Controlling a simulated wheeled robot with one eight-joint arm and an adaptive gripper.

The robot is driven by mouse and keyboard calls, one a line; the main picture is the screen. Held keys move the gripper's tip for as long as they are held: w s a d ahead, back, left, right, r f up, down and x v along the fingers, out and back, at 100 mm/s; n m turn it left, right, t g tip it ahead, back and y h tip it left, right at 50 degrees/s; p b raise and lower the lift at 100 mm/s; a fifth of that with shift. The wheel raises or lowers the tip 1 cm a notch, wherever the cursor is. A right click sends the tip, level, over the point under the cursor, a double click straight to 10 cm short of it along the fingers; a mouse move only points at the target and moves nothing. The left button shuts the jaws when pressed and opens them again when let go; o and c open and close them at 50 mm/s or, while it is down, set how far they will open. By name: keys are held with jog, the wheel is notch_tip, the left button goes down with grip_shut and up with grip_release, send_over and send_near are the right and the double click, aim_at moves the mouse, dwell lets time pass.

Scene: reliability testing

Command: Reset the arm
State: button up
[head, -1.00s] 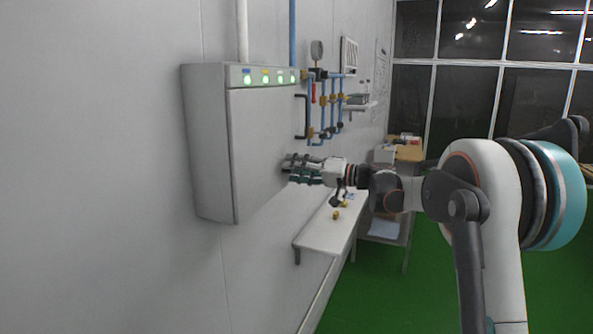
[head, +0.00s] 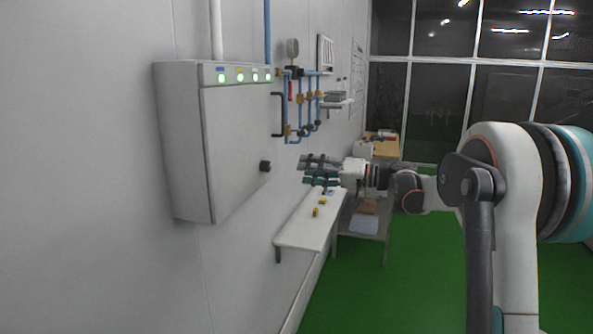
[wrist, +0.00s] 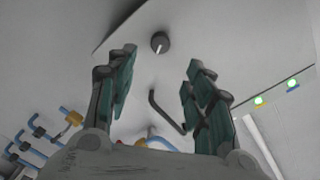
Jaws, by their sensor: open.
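My gripper (head: 305,169) is open and empty in the head view. It hangs in the air to the right of the grey cabinet's door, above the shelf. In the wrist view my gripper (wrist: 158,88) shows its two green-padded fingers spread apart, with nothing between them. A black knob (head: 265,166) sits on the cabinet door, clear of the fingers in the head view. The knob also shows in the wrist view (wrist: 160,42), beyond the fingertips. The cabinet (head: 240,150) is closed, with lit green indicators along its top strip.
A black door handle (head: 275,114) is on the cabinet. Blue pipes with valves and a gauge (head: 292,48) are on the wall behind. A white wall shelf (head: 300,232) holds small yellow pieces (head: 316,212). A cart (head: 365,235) stands behind it. Green floor (head: 420,270) is open below.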

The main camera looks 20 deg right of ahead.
jog(key=shift+s+d, duration=0.25)
dwell(0.3)
